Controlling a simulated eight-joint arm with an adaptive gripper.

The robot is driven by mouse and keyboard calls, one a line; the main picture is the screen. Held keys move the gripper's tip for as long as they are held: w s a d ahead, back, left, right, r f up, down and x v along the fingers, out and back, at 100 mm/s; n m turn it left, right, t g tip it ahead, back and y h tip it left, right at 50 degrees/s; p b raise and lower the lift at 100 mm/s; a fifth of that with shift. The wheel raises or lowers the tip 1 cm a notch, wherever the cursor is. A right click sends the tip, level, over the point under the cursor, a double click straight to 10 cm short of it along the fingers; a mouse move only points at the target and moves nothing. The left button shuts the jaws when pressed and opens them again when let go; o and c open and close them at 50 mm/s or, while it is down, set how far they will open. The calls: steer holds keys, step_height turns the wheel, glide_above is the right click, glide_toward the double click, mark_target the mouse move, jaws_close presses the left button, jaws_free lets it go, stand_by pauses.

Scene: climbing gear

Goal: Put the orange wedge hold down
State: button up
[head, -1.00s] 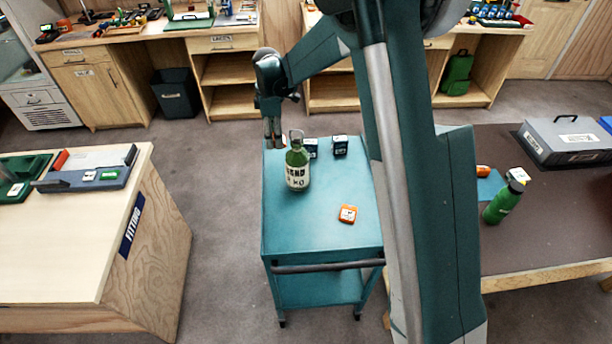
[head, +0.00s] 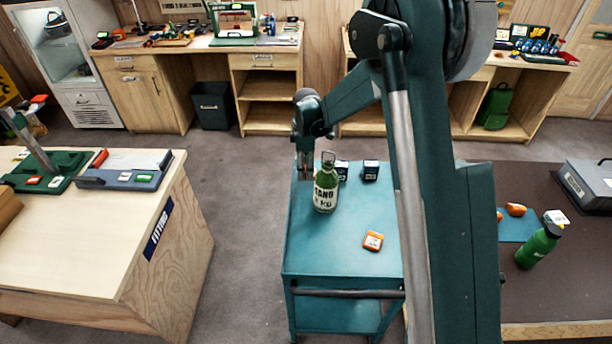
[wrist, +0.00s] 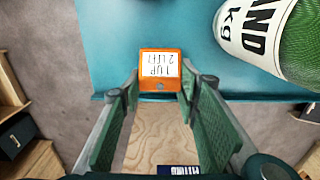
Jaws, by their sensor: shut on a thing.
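My gripper (head: 304,176) is at the far left edge of the teal cart (head: 335,235), left of the green bottle. In the wrist view its two green-padded fingers (wrist: 160,82) are shut on an orange wedge hold (wrist: 160,70) with a white label of printed text. The hold shows over the teal top near its edge; I cannot tell whether it touches the surface. In the head view the held piece cannot be made out. Another orange piece (head: 373,241) with a white label lies on the cart's near part.
The green bottle (head: 326,188) stands close to my gripper and also shows in the wrist view (wrist: 285,40). Two dark boxes (head: 370,170) stand at the cart's back. The cart's middle is clear. A wooden bench (head: 100,235) is left; a brown table (head: 560,290) is right.

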steer(key=shift+f, duration=1.65)
steer(key=shift+f, duration=0.1)
steer(key=o, duration=0.9)
step_height(320, 180, up, 12)
steer(key=shift+r+p, duration=0.15)
steer(key=shift+p, duration=0.15)
steer(key=shift+o, duration=0.4)
